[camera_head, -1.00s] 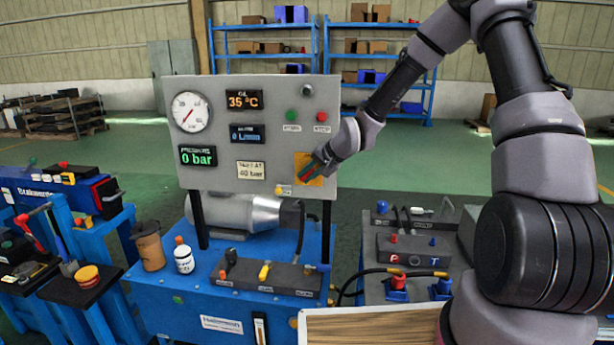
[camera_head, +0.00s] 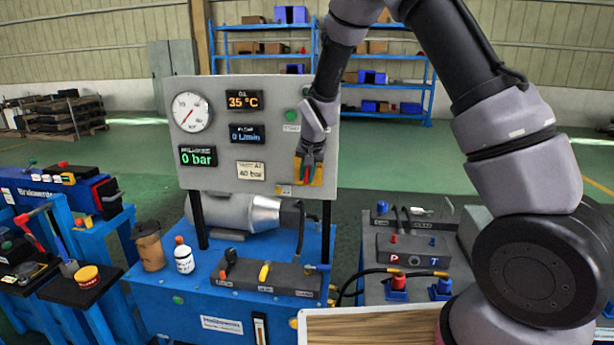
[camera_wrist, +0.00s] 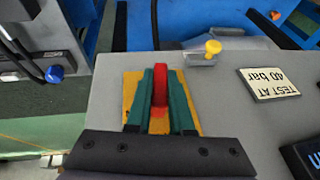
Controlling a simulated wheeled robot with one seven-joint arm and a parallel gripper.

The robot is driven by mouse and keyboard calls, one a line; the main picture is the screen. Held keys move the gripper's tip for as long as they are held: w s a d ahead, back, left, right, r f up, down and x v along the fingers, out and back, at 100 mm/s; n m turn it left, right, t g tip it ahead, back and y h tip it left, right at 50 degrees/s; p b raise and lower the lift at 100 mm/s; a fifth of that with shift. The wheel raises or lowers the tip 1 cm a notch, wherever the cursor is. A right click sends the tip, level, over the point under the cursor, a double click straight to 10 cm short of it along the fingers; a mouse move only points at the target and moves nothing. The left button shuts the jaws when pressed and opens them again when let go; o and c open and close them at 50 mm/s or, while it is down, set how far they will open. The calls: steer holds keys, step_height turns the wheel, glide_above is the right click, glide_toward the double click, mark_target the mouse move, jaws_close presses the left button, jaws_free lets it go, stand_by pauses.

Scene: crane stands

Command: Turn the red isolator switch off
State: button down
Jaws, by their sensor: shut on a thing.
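The red isolator switch (camera_wrist: 160,90) sits on a yellow plate (camera_wrist: 132,88) at the lower right of the grey panel (camera_head: 270,110). In the wrist view its red handle stands between the two green fingers of my gripper (camera_wrist: 160,98), which is shut on it. In the head view my gripper (camera_head: 308,172) comes down from above onto the yellow plate and hides most of the handle. In the wrist view the handle lies in line with the fingers.
A yellow knob (camera_wrist: 212,48) and the "TEST AT 40 bar" label (camera_wrist: 268,84) are close by on the panel. Green button (camera_head: 291,115) is above the switch. Below stand a valve block (camera_head: 268,277), a white bottle (camera_head: 184,258) and hoses.

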steer(key=shift+a+h, duration=0.1)
steer(key=shift+h, duration=0.8)
steer(key=shift+f+g, duration=0.1)
steer(key=shift+g, duration=0.2)
steer(key=c, duration=0.8)
jaws_free()
steer(key=v, duration=1)
steer(key=shift+s+r, duration=0.25)
steer(key=shift+r, duration=0.1)
steer(key=shift+a, duration=0.15)
